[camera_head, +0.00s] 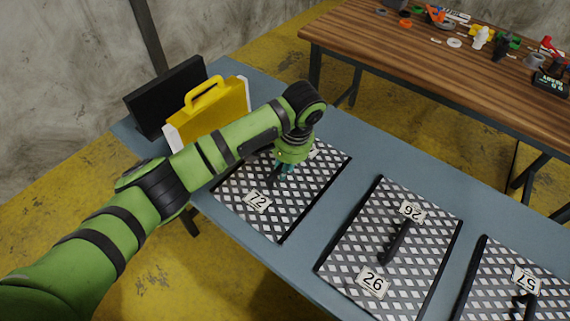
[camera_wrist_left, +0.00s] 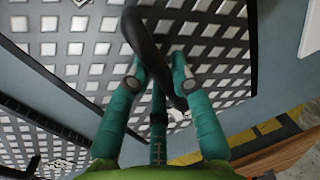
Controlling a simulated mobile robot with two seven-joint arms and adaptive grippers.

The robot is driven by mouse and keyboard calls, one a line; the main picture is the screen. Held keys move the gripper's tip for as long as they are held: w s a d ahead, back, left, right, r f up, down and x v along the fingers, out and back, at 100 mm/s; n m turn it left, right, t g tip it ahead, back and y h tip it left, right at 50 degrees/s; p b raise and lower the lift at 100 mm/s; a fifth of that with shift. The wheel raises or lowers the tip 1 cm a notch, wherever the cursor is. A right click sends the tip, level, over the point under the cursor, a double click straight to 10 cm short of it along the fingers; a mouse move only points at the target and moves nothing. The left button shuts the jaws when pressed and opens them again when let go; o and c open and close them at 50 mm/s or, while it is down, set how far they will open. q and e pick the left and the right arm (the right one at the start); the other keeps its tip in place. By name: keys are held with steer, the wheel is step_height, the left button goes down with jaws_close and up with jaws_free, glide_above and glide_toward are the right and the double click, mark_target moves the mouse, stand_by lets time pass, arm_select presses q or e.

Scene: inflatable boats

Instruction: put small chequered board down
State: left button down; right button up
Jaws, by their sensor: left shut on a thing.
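The chequered board marked 72 (camera_head: 285,215) is dark with white diamonds and black side edges. It is at or just above the left part of the blue-grey table; I cannot tell if it touches fully. My left gripper (camera_head: 281,172) is above its middle. In the left wrist view the teal fingers of the gripper (camera_wrist_left: 160,80) are shut on the board's black handle (camera_wrist_left: 142,40), with the board's pattern (camera_wrist_left: 85,45) behind. The arm and gripper hide part of the board and one label. My right gripper is not in view.
Two similar boards, marked 26 (camera_head: 348,237) and 57 (camera_head: 490,275), lie to the right on the blue-grey table (camera_head: 355,190). A yellow case (camera_head: 226,104) and a black case (camera_head: 160,105) stand behind left. A wooden table (camera_head: 400,45) at the back holds small parts.

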mark_target(292, 180)
arm_select(q)
steer(key=c, duration=1.1)
jaws_free()
steer(key=shift+r, duration=0.15)
steer(key=r, duration=0.4)
steer(key=s+d+r+p, duration=0.1)
steer(key=r, duration=0.6)
steer(key=shift+s+d+r, duration=0.2)
steer(key=shift+d+r, duration=0.1)
steer(key=shift+d, duration=0.1)
